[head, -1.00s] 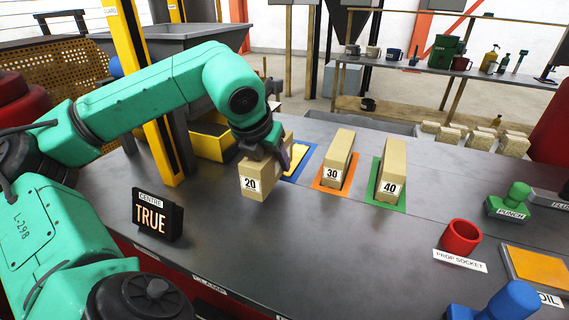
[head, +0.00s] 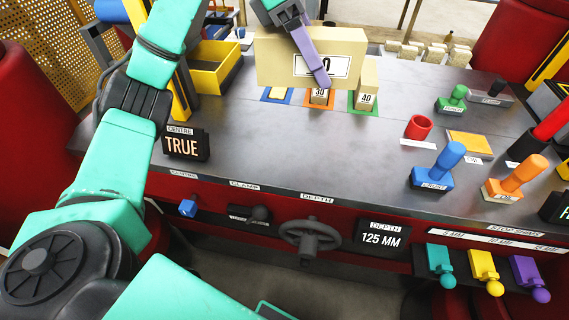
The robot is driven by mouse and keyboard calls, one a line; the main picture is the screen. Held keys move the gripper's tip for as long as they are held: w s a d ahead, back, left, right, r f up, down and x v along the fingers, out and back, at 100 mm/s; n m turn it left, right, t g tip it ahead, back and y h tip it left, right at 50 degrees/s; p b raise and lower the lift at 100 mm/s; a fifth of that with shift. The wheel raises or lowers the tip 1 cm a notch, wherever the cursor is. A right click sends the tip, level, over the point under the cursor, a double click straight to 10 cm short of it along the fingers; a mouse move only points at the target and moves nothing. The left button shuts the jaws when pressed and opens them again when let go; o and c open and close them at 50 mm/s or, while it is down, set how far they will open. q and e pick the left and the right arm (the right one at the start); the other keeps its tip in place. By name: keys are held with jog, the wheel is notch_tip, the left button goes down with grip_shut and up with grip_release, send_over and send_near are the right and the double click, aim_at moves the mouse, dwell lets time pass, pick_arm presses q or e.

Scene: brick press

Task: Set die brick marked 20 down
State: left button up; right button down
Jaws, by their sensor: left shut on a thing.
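The die brick (head: 285,62), a tan block, is held up close to my view above the bench. Its label is partly covered by a purple finger, so only a final 0 reads clearly; earlier it read 20. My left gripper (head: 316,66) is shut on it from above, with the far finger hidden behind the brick. The blue mat (head: 289,97) with a yellow middle is bare, below and behind the brick. Brick 30 (head: 319,99) stands on the orange mat, partly hidden by the held brick. Brick 40 (head: 367,98) stands on the green mat. My right gripper is out of view.
A yellow bin (head: 210,82) is at the back left and the TRUE display (head: 186,144) at the left. The red prop socket (head: 418,127), green punch (head: 452,99) and blue-handled tool (head: 440,165) stand right. The bench (head: 300,155) is clear in the middle.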

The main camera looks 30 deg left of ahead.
aim_at(323, 167)
pick_arm(q)
jog(key=shift+s+d+r+m+g, duration=0.15)
jog(key=shift+s+d+r+m, duration=0.1)
jog(key=shift+d+r+m, duration=0.15)
jog(key=shift+s+d+r+m+g, duration=0.15)
jog(key=shift+s+d+r+m, duration=0.1)
jog(key=shift+d, duration=0.25)
jog(key=shift+s+d+f, duration=0.2)
jog(key=shift+d, duration=0.05)
jog(key=f, duration=1.3)
jog(key=f+p, duration=0.1)
jog(key=f, duration=0.5)
jog(key=shift+w+a+f, duration=0.1)
jog(key=shift+w+f, duration=0.15)
jog(key=shift+f, duration=0.05)
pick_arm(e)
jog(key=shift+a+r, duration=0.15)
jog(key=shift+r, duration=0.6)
pick_arm(q)
jog(key=shift+f, duration=0.1)
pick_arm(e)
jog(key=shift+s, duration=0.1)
pick_arm(q)
jog(key=shift+f+b, duration=0.15)
jog(key=shift+b, duration=0.15)
jog(key=o, duration=1.3)
jog(key=shift+c, duration=0.2)
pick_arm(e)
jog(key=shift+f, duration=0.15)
